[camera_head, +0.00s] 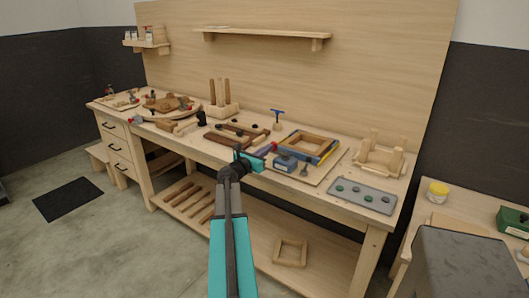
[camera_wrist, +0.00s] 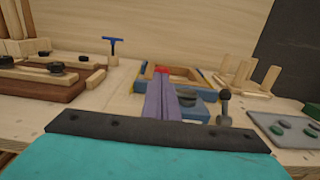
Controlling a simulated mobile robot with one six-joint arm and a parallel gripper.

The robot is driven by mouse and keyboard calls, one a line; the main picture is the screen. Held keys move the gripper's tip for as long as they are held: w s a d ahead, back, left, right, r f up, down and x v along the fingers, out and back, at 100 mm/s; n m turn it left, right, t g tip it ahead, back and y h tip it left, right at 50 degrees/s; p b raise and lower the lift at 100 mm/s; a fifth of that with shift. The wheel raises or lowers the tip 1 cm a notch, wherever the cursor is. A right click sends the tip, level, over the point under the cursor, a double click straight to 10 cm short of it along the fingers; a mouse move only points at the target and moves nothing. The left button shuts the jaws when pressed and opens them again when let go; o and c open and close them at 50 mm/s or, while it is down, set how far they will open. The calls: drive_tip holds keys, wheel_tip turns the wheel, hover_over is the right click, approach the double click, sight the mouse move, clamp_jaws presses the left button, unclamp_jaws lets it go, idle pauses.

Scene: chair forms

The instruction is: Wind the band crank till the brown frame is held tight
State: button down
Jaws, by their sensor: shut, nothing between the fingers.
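The brown frame (camera_head: 322,140) lies flat on a pale board (camera_head: 327,173) on the workbench, with blue and yellow pieces along its outer sides. It also shows in the wrist view (camera_wrist: 205,80), partly hidden behind my fingers. A blue block (camera_head: 287,161) sits at the frame's near side. The dark crank (camera_head: 306,167) stands at that block's right end; in the wrist view its upright handle (camera_wrist: 225,103) has a round knob on top. My gripper (camera_head: 272,147), with purple fingers and red tips, is shut and empty. It is left of the crank, apart from it, pointing toward the frame.
A grey tray with green and grey discs (camera_head: 362,195) lies right of the board. A wooden rack (camera_head: 379,157) stands behind it. Brown clamping bars (camera_head: 236,134) lie to the left. A smaller frame (camera_head: 291,251) rests on the lower shelf.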

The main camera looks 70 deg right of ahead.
drive_tip(key=shift+s+d, duration=0.15)
drive_tip(key=shift+d, duration=0.25)
idle(0.5)
drive_tip(key=shift+a, duration=0.1)
drive_tip(key=v, duration=0.8)
idle(0.9)
idle(0.5)
